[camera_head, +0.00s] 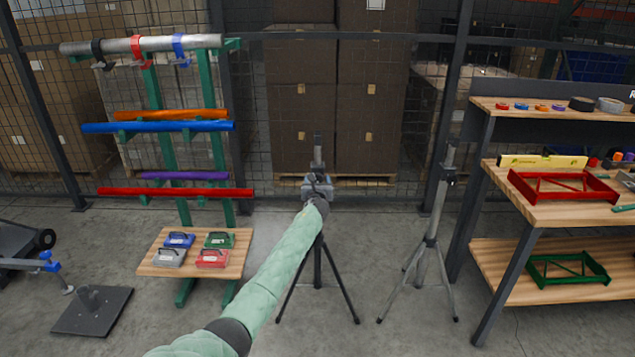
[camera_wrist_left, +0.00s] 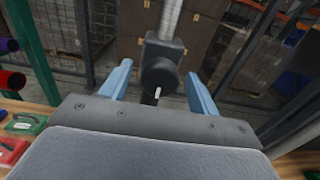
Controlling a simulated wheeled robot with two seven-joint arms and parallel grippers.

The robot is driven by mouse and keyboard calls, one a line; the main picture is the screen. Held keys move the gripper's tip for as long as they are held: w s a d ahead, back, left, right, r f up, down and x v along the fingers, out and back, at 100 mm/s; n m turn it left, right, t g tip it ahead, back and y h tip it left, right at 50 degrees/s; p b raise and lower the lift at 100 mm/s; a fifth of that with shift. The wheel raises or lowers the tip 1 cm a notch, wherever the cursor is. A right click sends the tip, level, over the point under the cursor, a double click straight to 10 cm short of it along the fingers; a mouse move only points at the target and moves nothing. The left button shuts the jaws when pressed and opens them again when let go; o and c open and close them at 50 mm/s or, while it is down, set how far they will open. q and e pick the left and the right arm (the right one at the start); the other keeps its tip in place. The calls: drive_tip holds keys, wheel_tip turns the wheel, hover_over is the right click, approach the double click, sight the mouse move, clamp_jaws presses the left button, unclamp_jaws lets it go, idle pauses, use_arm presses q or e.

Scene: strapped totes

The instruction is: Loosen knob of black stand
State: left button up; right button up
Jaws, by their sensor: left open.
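The black stand (camera_head: 317,262) is a tripod on the floor in the middle of the head view, with its legs spread. Its upper part is mostly hidden behind my left gripper (camera_head: 318,183). In the left wrist view its dark round knob (camera_wrist_left: 160,76) faces me, with a light mark below its middle. A grey ribbed pole (camera_wrist_left: 170,18) rises above it. My left gripper's blue fingers (camera_wrist_left: 160,88) are open, one on each side of the knob, with visible gaps. I cannot tell whether the fingertips reach as far as the knob. My right gripper does not show.
A grey tripod stand (camera_head: 428,245) is close on the right. Further right is a wooden workbench (camera_head: 545,207) with red and green frames. A green rack (camera_head: 165,150) with coloured tubes stands left, above a wooden board (camera_head: 157,268) with several small cases. A wire fence is behind.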

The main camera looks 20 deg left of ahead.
use_arm(q)
drive_tip(key=c, duration=1)
